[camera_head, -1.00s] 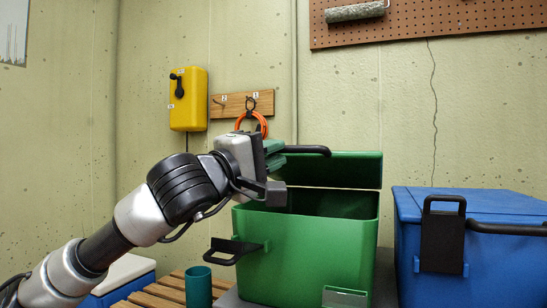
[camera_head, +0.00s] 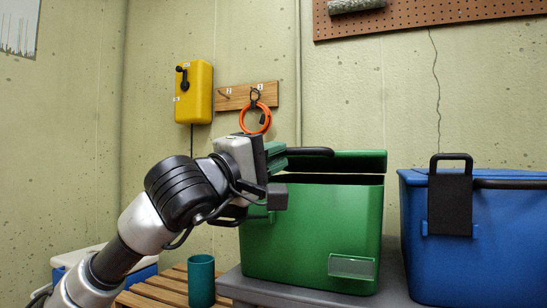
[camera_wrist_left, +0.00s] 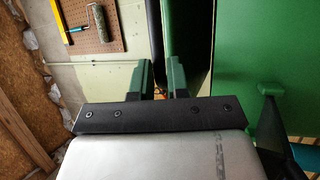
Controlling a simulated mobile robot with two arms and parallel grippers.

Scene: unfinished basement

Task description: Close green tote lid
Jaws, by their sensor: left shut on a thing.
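The green tote (camera_head: 312,235) stands on a grey surface. Its green lid (camera_head: 345,162) is partly open, tilted above the rim, with a narrow dark gap under its front edge. A black bar handle (camera_head: 312,151) runs along the lid. My left gripper (camera_head: 280,156) is shut on this handle at the lid's left end. In the left wrist view, the two fingers of the left gripper (camera_wrist_left: 161,78) are close together, with the green lid (camera_wrist_left: 188,35) just to their right. The exact contact is partly hidden. My right gripper is not in view.
A blue cooler (camera_head: 475,245) with a black latch stands close to the right of the tote. A teal cup (camera_head: 201,280) is on a slatted wooden bench (camera_head: 155,291) at the left. A yellow box (camera_head: 194,92) and an orange ring (camera_head: 256,118) hang on the wall.

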